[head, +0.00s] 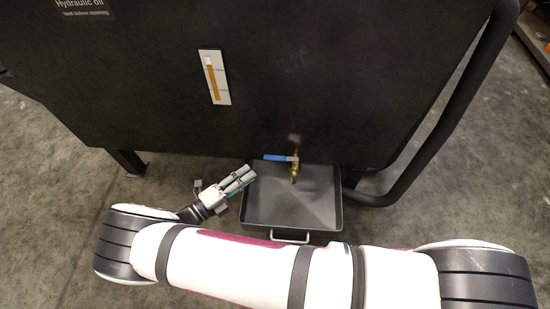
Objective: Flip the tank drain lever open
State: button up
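The tank (330,70) is a large dark body filling the top of the head view. A brass drain valve (295,168) sticks out near its lower edge. The blue drain lever (276,158) lies crosswise, pointing left from the valve. My gripper (249,175) is left of and a little below the lever, apart from it, near the left rim of the drain pan. Its grey fingers lie close together, and the gap between them is not clear. I see nothing held in it.
A grey drain pan (265,214) with a front handle sits below the valve. A level gauge (214,78) is on the tank face. A thick black tube frame (455,115) curves down at the right. Bare concrete floor (80,185) lies at the left.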

aim_at(271, 160)
jog(key=b+x, duration=0.2)
jog(key=x, duration=0.9)
grip_shut()
